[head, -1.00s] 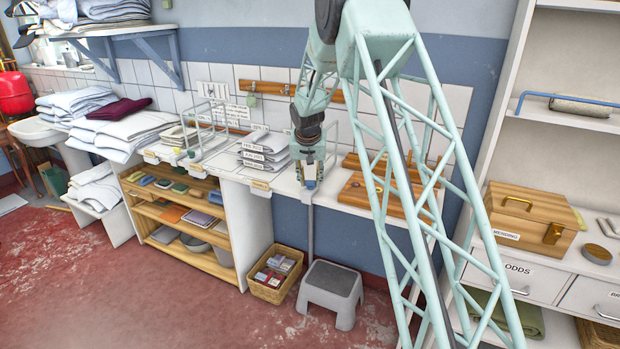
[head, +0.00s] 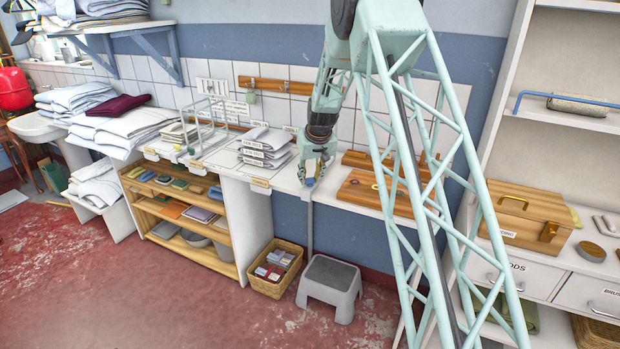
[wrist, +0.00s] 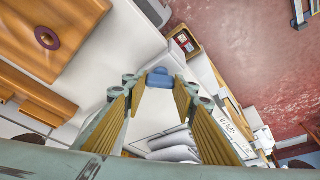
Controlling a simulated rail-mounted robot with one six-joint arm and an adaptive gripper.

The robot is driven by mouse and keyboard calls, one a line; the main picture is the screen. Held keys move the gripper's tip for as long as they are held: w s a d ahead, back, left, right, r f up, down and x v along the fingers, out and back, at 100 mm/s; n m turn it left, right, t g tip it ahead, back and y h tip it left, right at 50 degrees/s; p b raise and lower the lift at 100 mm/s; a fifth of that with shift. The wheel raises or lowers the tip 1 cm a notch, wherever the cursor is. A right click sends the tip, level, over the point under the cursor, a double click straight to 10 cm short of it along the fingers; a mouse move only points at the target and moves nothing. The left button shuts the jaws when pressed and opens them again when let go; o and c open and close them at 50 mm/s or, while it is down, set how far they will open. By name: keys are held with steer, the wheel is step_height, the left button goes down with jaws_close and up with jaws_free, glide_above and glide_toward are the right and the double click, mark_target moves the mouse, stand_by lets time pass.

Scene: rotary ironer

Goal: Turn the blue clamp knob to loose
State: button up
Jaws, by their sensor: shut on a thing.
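The blue clamp knob (wrist: 160,80) shows at the far end of my fingers in the wrist view, between the two fingertips. In the head view the knob (head: 310,182) is a small blue spot at the front edge of the white worktop, at the top of a grey upright strip. My gripper (head: 314,177) is over it in the head view, with the fingers pointing down. In the wrist view my gripper (wrist: 161,84) has its yellow-padded fingers shut on the knob. The knob's angle is too small to read.
Folded labelled linens (head: 265,147) lie left of my gripper on the worktop. A wooden board (head: 365,185) lies to the right. A basket (head: 274,272) and a grey step stool (head: 330,285) stand on the floor below.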

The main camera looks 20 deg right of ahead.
steer(key=shift+f+n+y+b, duration=0.1)
steer(key=shift+n+y+b, duration=0.3)
steer(key=shift+n+b, duration=0.4)
steer(key=n+y+b, duration=0.1)
steer(key=n+b, duration=0.3)
steer(key=shift+d+f, duration=0.1)
steer(key=shift+d, duration=0.05)
steer(key=shift+d+n+g+y+b, duration=0.1)
steer(key=shift+n+g+y+b, duration=0.4)
steer(key=shift+n, duration=0.5)
steer(key=shift+n+g+y+b, duration=0.2)
steer(key=shift+n+y+b, duration=0.1)
steer(key=shift+n+b, duration=0.55)
steer(key=shift+n, duration=0.25)
steer(key=o, duration=0.9)
steer(key=shift+w, duration=0.1)
steer(key=shift+r, duration=0.35)
steer(key=shift+v, duration=5.85)
